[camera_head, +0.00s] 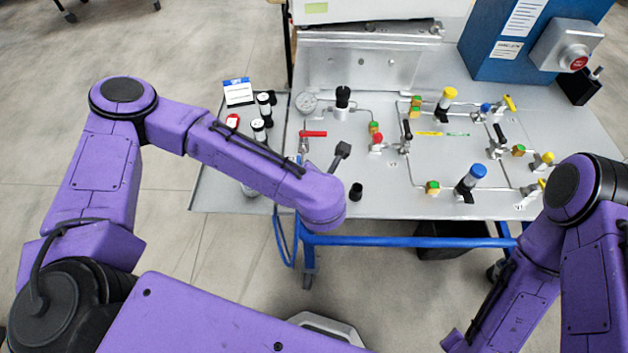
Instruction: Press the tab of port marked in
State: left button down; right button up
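The analyser panel (450,195) is a grey metal plate with thin tubes, valves and fittings.
A black cylinder (356,191) stands near the front edge. Red (313,134), yellow (447,97) and blue (473,178) handles rise from the panel. A blue box with a red stop button (578,62) stands at the back right. A blue frame rail (400,241) runs below.

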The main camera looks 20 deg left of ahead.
pick_arm(q)
jog(key=shift+f+b, duration=0.3)
jog(key=shift+f, duration=0.4)
dwell(0.6)
jog(key=shift+r+p, duration=0.9)
jog(key=shift+r, duration=0.05)
notch_tip(320, 180, up, 5)
jog(key=p, duration=0.4)
jog(key=shift+r+p, duration=0.1)
jog(key=shift+p, duration=0.25)
